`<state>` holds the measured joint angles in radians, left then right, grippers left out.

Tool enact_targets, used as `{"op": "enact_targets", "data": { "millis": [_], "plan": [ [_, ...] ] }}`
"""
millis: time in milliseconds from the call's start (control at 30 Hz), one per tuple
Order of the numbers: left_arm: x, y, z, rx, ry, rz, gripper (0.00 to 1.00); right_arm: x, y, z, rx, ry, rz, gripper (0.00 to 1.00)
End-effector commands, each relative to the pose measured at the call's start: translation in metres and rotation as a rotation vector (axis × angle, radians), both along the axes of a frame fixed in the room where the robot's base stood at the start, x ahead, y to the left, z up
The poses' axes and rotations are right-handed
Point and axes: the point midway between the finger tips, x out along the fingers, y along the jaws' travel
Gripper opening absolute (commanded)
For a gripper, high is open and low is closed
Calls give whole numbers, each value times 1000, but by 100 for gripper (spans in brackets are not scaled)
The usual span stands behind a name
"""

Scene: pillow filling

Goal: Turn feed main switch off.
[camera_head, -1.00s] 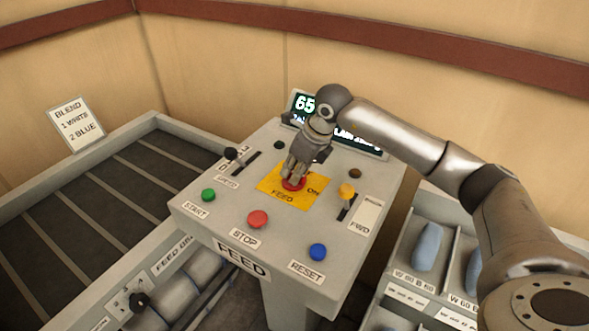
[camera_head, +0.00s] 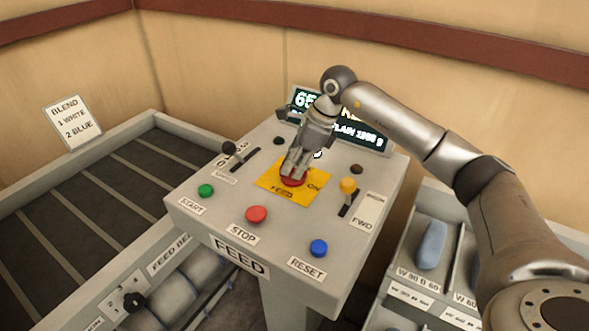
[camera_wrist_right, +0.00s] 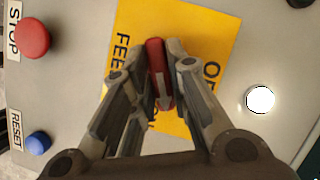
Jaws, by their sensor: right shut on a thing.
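The feed main switch is a red rotary knob (camera_head: 291,182) on a yellow plate (camera_head: 312,198) lettered FEED and ON, on the grey FEED console. My right gripper (camera_head: 293,172) reaches down onto it from above. In the right wrist view, the red knob (camera_wrist_right: 157,72) stands between the two fingers of the right gripper (camera_wrist_right: 160,70), which are shut on its sides. A pale pointer mark on the knob points toward the bottom of that view. The fingers hide part of the plate and its lettering. My left gripper is not in view.
Around the switch sit a green START button (camera_head: 205,190), a red STOP button (camera_head: 256,214), a blue RESET button (camera_head: 319,247), a black lever (camera_head: 229,148) and a yellow lever (camera_head: 348,185). A lit display (camera_head: 375,138) stands behind. A conveyor (camera_head: 70,215) lies left, bins right.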

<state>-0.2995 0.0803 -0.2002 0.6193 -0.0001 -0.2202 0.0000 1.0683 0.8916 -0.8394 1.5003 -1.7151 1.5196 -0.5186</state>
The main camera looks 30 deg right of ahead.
Motion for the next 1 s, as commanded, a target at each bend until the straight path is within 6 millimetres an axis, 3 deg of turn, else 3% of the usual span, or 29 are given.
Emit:
{"op": "enact_targets", "data": {
  "millis": [400, 1000],
  "plan": [
    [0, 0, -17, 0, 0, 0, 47, 3, 0, 0, 2, -3, 393, 0],
    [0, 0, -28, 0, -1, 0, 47, 4, 0, 1, 0, -3, 926, 0]
  ]
}}
